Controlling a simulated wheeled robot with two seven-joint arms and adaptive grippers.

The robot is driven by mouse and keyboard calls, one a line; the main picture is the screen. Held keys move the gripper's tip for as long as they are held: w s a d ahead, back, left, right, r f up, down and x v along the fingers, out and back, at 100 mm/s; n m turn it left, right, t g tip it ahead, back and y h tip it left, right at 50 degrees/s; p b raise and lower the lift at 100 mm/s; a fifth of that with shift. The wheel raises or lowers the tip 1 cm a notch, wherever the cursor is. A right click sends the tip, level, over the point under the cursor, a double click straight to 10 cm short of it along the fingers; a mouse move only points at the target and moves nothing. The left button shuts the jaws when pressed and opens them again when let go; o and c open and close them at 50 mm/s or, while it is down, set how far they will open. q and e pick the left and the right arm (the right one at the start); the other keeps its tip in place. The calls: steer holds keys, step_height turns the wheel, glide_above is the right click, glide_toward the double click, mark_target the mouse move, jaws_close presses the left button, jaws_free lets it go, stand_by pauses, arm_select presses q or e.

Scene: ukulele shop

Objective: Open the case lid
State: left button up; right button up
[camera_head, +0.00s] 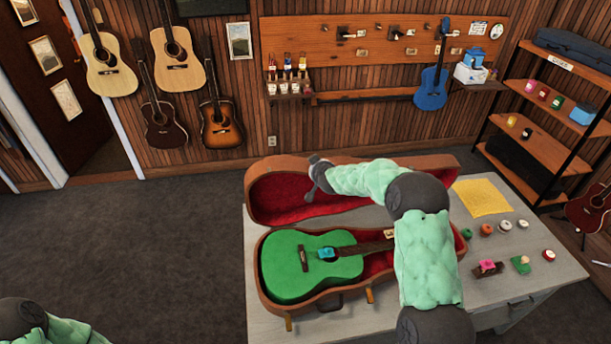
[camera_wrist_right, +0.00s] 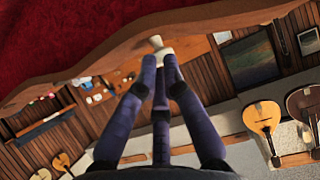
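The case (camera_head: 262,290) lies on the table. Its lid (camera_head: 270,167) stands raised at the back, with the red lining facing me. A green ukulele (camera_head: 292,270) lies in the case's base. My right arm reaches over the case, and my right gripper (camera_head: 318,175) is in front of the lid's lining, near its upper edge. In the right wrist view my right gripper (camera_wrist_right: 159,62) has its fingertips drawn together near the lid's brown rim (camera_wrist_right: 110,62). A small pale piece shows at the tips; I cannot tell whether they touch it. My left gripper is out of view.
The grey table (camera_head: 535,270) has a yellow cloth (camera_head: 482,197) and several small items at the right. A shelf rack (camera_head: 545,115) stands right of the table. Instruments hang on the wood wall behind. The floor at left is clear.

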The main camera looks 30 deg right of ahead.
steer(key=o, duration=0.5)
steer(key=shift+s+a+f, duration=0.2)
steer(key=shift+f, duration=0.15)
steer(key=shift+o, duration=0.6)
steer(key=shift+s+d+r, duration=0.2)
steer(key=shift+s, duration=0.45)
steer(key=shift+s+d+r, duration=0.15)
steer(key=shift+s, duration=0.45)
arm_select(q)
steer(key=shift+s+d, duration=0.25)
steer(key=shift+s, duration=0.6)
arm_select(e)
steer(key=v, duration=1.1)
steer(key=shift+s+r, duration=0.25)
steer(key=shift+s, duration=0.1)
